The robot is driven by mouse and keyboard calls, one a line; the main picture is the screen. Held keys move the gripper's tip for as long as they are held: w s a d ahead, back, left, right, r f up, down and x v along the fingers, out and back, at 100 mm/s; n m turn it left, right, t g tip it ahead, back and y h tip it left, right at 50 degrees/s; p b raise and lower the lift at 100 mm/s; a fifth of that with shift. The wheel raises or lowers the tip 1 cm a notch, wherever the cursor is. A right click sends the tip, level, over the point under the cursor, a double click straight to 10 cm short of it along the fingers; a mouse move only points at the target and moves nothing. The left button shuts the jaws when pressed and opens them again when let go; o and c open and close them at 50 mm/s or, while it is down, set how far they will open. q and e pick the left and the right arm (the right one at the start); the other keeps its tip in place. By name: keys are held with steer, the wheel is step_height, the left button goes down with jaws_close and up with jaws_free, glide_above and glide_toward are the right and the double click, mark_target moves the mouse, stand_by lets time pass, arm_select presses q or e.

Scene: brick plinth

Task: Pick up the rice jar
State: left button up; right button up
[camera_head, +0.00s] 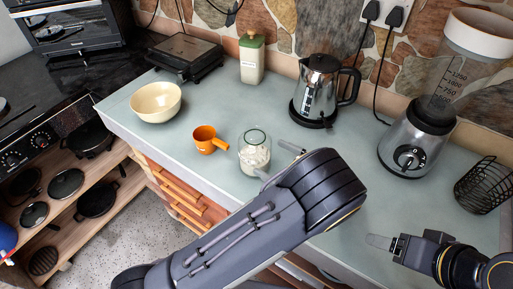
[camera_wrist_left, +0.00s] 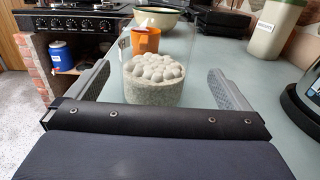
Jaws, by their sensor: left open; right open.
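The rice jar, a clear glass jar with pale, lumpy contents (camera_head: 254,158), stands upright on the counter near its front edge. My left gripper (camera_head: 276,161) is open at the jar's right side, its fingers pointing towards it. In the left wrist view the jar (camera_wrist_left: 153,88) sits between the two spread fingers of the left gripper (camera_wrist_left: 159,72), with a gap on each side. My left forearm hides part of the counter in front. My right gripper (camera_head: 381,243) is open and empty at the lower right, far from the jar.
An orange cup (camera_head: 205,139) stands close left of the jar, with a cream bowl (camera_head: 156,102) beyond. A green-lidded canister (camera_head: 251,60), a kettle (camera_head: 318,88), a blender (camera_head: 408,140) and a wire basket (camera_head: 484,185) stand further back or right. The counter's middle (camera_head: 330,143) is clear.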

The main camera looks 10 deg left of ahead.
mark_target(255, 145)
arm_select(q)
steer(key=shift+w+a+r, duration=0.1)
steer(key=shift+a, duration=0.35)
steer(key=shift+w+a+r, duration=0.1)
steer(key=shift+a, duration=0.3)
steer(key=p+x, duration=0.2)
steer(key=x, duration=0.2)
steer(key=shift+a+r+p, duration=0.15)
steer(key=shift+a+p, duration=0.15)
steer(key=shift+a, duration=0.2)
steer(key=c, duration=1.3)
steer(key=shift+r, duration=0.1)
steer(key=shift+c, duration=0.2)
steer(key=shift+w+r, duration=0.1)
steer(key=shift+r, duration=0.65)
steer(key=s+d+r+b, duration=0.1)
steer(key=s+d+r, duration=0.1)
steer(key=s+r, duration=0.3)
steer(key=s+d+r+b, duration=0.2)
steer(key=s+r, duration=0.4)
steer(key=s, duration=0.2)
steer(key=shift+s+d, duration=0.15)
steer(key=shift+d, duration=0.15)
